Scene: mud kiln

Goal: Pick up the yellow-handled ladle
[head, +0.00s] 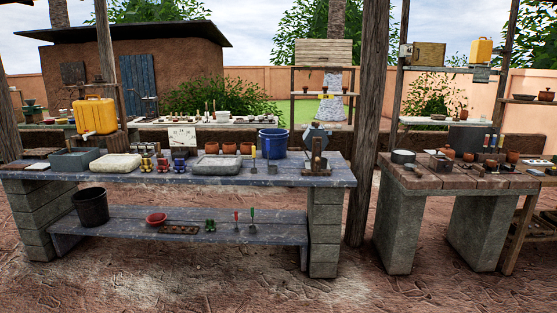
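A small tool with an upright yellow handle (253,153) stands near the back of the blue-grey table, between the clay pots and the blue bucket. Its lower end is too small to tell whether it is a ladle. I cannot tell which of these is the ladle. Neither of my grippers is in view.
A wooden post (368,120) stands between the tables. Bare ground in front is clear.

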